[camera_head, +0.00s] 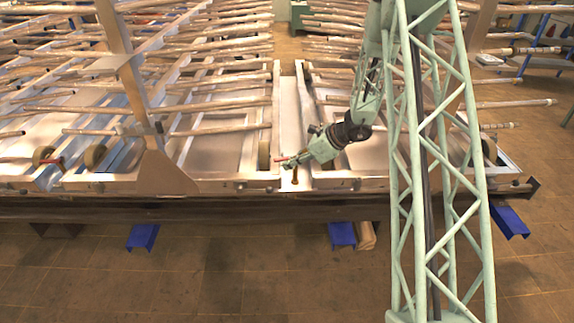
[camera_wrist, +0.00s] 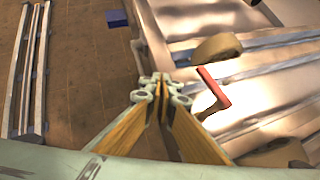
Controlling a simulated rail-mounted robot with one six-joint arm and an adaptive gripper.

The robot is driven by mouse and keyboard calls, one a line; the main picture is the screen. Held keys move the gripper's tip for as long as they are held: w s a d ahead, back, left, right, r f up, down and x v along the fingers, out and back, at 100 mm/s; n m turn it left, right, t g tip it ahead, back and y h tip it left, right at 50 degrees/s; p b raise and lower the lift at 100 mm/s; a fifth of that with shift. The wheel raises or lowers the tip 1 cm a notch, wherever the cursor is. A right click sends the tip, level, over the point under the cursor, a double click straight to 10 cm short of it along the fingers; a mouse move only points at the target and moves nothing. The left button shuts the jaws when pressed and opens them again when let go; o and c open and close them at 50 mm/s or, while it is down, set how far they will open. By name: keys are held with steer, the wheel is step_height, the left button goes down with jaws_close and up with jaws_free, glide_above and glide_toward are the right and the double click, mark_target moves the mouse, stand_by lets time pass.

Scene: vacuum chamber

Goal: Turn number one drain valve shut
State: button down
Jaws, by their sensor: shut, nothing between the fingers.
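A red valve handle (camera_wrist: 213,88) lies just right of my fingertips in the wrist view, running at a slant beside a tan round part. I take it as the drain valve; I can read no number on it. A small red bar (camera_head: 281,160) also shows at my gripper's tip in the head view. My gripper (camera_wrist: 160,84) is shut and empty, its fingertips together in the wrist view. In the head view my gripper (camera_head: 291,162) is over the front of the frame, near the gap between two bays. A gap shows between fingertips and handle in the wrist view, but I cannot judge depth.
Another red handle (camera_head: 57,163) is at the far left. A tan wheel (camera_head: 264,154) stands left of my gripper. Metal frames with many pipes (camera_head: 215,105) fill the back. A blue foot (camera_head: 341,235) sits below the front rail. The tiled floor (camera_head: 250,280) in front is clear.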

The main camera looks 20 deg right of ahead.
steer(key=shift+s+a+r, duration=0.1)
steer(key=shift+s+r, duration=0.45)
